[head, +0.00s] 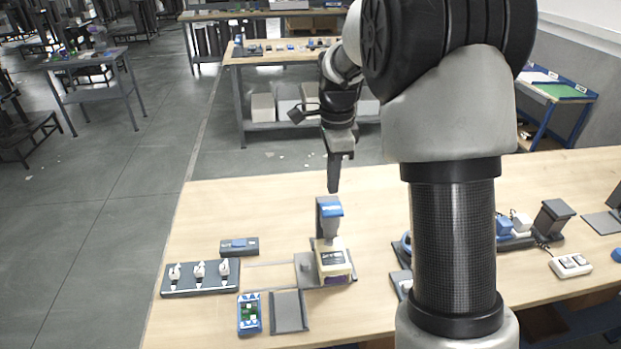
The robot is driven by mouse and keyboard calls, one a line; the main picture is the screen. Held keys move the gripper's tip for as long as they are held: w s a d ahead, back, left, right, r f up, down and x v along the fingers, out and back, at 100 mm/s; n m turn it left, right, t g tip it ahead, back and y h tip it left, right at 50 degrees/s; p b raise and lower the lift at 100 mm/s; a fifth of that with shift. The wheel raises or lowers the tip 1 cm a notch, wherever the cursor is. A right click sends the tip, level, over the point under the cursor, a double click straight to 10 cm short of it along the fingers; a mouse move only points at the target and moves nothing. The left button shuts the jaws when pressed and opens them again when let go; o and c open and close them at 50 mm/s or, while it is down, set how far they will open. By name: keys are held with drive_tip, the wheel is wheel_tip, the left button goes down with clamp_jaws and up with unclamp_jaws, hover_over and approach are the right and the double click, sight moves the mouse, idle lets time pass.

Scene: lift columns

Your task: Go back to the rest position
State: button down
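My gripper (334,172) hangs from my arm over the far part of the workbench, pointing down. Its fingers show edge-on as one dark shape, so I cannot tell whether they are open or shut. My arm crosses the right half of the view and hides part of the bench.
The wooden workbench (210,215) bears a cream block (333,262), a rack with white pieces (200,291), a green circuit board (249,314), a grey plate (289,312) and a white switch box (570,265). Another table (270,58) stands behind. Open floor lies left.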

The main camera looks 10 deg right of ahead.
drive_tip(key=s+r+n+t, duration=0.2)
drive_tip(key=s+r+n, duration=0.4)
drive_tip(key=s, duration=0.3)
drive_tip(key=s+r+n+t, duration=0.2)
drive_tip(key=s+r+n, duration=0.45)
drive_tip(key=s, duration=0.25)
drive_tip(key=s+n+t, duration=0.1)
drive_tip(key=s+n, duration=0.4)
drive_tip(key=s, duration=0.3)
drive_tip(key=shift+f+t, duration=0.3)
drive_tip(key=shift+f, duration=0.15)
drive_tip(key=shift+n, duration=0.25)
